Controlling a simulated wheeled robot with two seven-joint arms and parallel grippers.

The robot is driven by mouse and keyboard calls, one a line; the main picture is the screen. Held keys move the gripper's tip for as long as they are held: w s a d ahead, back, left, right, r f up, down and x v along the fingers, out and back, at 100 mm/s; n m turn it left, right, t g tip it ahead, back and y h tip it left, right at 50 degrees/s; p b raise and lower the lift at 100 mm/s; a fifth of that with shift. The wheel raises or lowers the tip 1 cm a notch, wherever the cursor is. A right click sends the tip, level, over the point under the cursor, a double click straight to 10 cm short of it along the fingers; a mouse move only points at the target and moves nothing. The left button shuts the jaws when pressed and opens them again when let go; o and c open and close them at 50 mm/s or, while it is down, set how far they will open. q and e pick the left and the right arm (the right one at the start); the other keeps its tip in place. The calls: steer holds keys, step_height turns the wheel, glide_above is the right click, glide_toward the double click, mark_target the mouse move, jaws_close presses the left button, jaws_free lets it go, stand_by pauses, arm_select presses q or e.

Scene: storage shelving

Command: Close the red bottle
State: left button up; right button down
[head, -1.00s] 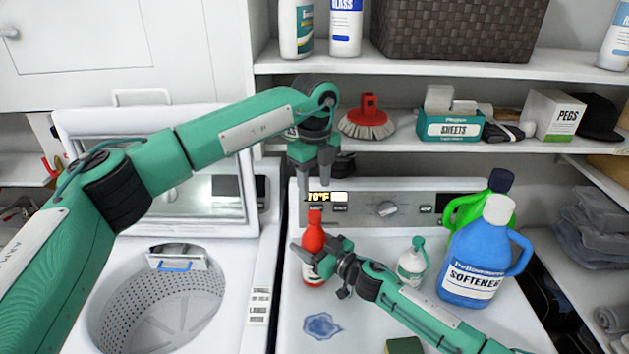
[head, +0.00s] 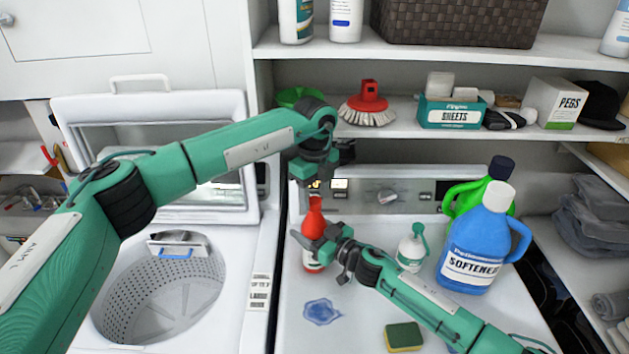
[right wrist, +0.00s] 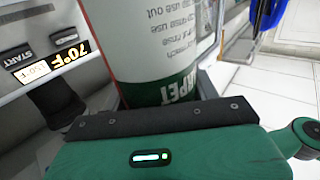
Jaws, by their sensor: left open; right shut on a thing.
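The red bottle (head: 313,228) stands upright on the white machine top, with a white label low on its front. My right gripper (head: 320,246) is shut on its body from the right. The right wrist view shows a bottle's label (right wrist: 165,45), white with a green band, close against the right gripper. My left gripper (head: 315,184) is open and points down just above the bottle's narrow top. Its fingers partly overlap the control panel, and whether it touches the bottle or has a cap between its fingers cannot be told.
A white-green bottle (head: 411,252), blue softener jug (head: 472,255) and green jug (head: 462,198) stand to the right. A sponge (head: 404,337) lies in front, near a blue spill (head: 321,311). An open washer tub (head: 160,295) is at left; a shelf (head: 400,132) runs behind.

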arm_select(q)
steer(key=shift+f, duration=0.4)
steer(key=c, duration=1)
steer(key=shift+m, duration=1.6)
steer(key=o, duration=1.1)
steer(key=shift+c, duration=0.2)
steer(key=shift+r, duration=0.1)
